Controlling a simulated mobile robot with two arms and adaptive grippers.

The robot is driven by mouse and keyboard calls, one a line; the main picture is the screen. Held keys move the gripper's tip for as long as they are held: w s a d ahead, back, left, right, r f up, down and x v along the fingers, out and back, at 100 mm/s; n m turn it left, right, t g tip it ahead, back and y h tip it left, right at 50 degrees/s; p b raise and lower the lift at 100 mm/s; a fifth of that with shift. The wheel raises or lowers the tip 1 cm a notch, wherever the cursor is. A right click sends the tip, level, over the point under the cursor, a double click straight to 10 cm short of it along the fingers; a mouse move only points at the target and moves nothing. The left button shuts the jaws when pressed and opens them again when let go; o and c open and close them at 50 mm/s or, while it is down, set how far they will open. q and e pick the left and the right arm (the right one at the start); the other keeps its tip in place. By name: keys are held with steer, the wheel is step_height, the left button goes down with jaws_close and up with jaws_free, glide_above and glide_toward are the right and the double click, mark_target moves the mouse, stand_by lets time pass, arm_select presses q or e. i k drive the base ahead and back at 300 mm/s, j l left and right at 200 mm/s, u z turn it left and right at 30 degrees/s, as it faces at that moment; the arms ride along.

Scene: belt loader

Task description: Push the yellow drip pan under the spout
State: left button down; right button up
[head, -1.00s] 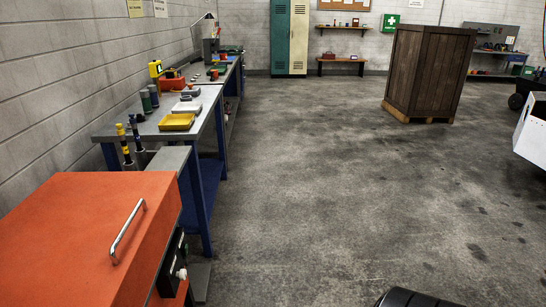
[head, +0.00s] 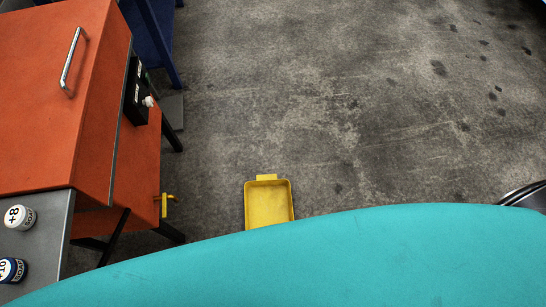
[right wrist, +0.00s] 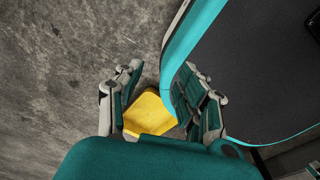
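The yellow drip pan (head: 268,205) lies on the concrete floor, its small tab pointing away from me. Its near edge is hidden by my teal body. A yellow spout (head: 166,198) sticks out low on the right side of the orange cabinet. The pan is to the right of the spout, clear of it. In the right wrist view my right gripper (right wrist: 160,98) is open, its fingers apart, with the yellow pan (right wrist: 150,113) showing between them. I cannot tell whether they touch it. My left gripper is in neither current view.
The orange cabinet (head: 60,110) stands at left on dark legs, with a grey shelf (head: 45,240) holding two round labelled weights in front. Blue bench legs (head: 160,40) stand behind it. The floor beyond and right of the pan is open.

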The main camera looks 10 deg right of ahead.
mark_target(268, 201)
steer(key=k, duration=0.5)
steer(key=k+l+z, duration=0.15)
steer(key=k, duration=0.4)
